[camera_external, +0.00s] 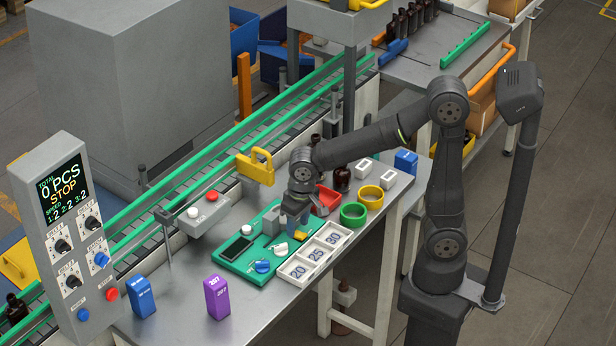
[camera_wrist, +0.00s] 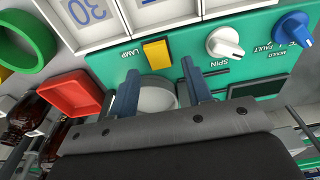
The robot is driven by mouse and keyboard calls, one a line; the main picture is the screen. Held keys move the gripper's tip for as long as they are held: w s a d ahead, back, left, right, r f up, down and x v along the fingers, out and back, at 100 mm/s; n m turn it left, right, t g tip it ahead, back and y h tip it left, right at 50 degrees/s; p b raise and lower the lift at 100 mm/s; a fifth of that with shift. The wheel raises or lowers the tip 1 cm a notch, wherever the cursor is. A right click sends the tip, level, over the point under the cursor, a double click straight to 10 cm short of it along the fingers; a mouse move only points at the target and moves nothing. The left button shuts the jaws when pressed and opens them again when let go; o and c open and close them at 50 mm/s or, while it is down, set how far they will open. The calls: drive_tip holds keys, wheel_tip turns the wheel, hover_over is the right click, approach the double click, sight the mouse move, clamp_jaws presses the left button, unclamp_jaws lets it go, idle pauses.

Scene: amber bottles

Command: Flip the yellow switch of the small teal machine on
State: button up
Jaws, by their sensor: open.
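The small teal machine (camera_external: 228,262) lies on the metal table; its teal panel (camera_wrist: 265,32) fills the upper right of the wrist view. The yellow switch (camera_wrist: 157,53) is a rectangular block beside the LAMP label; in the external view it shows (camera_external: 300,235) just below my gripper (camera_external: 291,217). I cannot tell which way it is tipped. In the wrist view my gripper (camera_wrist: 160,68) is open, its two blue fingers apart and empty, with the switch just beyond the tips. A pale round part (camera_wrist: 157,98) of the machine shows between the fingers.
A white knob (camera_wrist: 225,42) and a blue knob (camera_wrist: 293,28) stand right of the switch. A numbered white tray (camera_external: 312,255) borders the machine. A red tray (camera_external: 327,197), green ring (camera_external: 353,214) and yellow ring (camera_external: 371,197) lie nearby. A purple block (camera_external: 216,297) stands at the front.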

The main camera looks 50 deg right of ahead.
sight(303, 235)
wheel_tip(303, 235, up, 16)
drive_tip(key=s, duration=0.1)
drive_tip(key=shift+s, duration=0.3)
drive_tip(key=shift+f, duration=0.2)
drive_tip(key=f, duration=0.5)
drive_tip(key=w+f, duration=0.1)
drive_tip(key=f, duration=1.1)
drive_tip(key=shift+w+f, duration=0.1)
drive_tip(key=shift+w, duration=0.3)
